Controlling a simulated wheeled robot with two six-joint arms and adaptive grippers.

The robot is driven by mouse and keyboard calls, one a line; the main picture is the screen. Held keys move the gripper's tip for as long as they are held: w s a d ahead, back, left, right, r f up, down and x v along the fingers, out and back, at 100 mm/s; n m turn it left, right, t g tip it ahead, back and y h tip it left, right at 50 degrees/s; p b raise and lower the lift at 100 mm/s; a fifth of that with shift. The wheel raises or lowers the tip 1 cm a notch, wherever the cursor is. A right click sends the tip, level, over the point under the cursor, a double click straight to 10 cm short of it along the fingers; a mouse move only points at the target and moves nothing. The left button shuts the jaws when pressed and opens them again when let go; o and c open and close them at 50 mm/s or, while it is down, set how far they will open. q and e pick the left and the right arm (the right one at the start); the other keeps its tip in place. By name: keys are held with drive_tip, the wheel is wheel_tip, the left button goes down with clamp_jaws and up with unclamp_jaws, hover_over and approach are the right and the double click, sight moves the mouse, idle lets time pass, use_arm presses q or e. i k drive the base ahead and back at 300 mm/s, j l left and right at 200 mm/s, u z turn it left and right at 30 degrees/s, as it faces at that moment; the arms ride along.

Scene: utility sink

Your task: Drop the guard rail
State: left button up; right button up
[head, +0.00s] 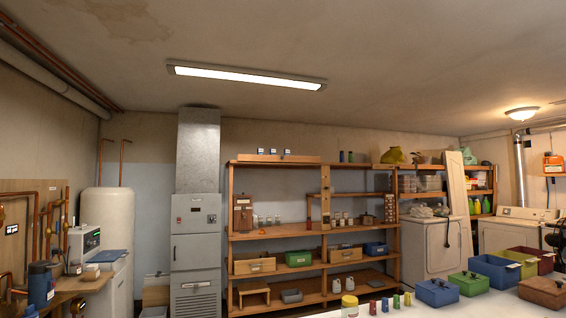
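I cannot tell for sure which part is the guard rail. A low wooden board (278,158) runs along the top left of the wooden shelving unit (231,215), with a few small blue-and-white items showing above its edge. A wooden upright (325,195) stands in the middle of the unit. Neither of my grippers is in view.
A light worktop (440,306) in the lower right foreground holds blue, green, red and brown boxes, a yellow-lidded jar (349,306) and several small coloured pieces. A grey furnace (195,250), a white tank (107,215) and white laundry machines (430,245) stand behind.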

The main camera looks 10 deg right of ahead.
sight(241, 157)
drive_tip(key=i+j+u, duration=0.2)
drive_tip(key=i, duration=0.4)
drive_tip(key=i+j+u, duration=0.2)
drive_tip(key=i, duration=0.4)
drive_tip(key=i+z, duration=0.1)
drive_tip(key=i, duration=0.7)
drive_tip(key=i+z, duration=0.1)
drive_tip(key=i, duration=0.65)
drive_tip(key=i+j+z, duration=0.1)
drive_tip(key=i, duration=0.7)
drive_tip(key=i+j+z, duration=0.1)
drive_tip(key=i, duration=0.65)
drive_tip(key=i+z, duration=0.45)
drive_tip(key=i, duration=0.95)
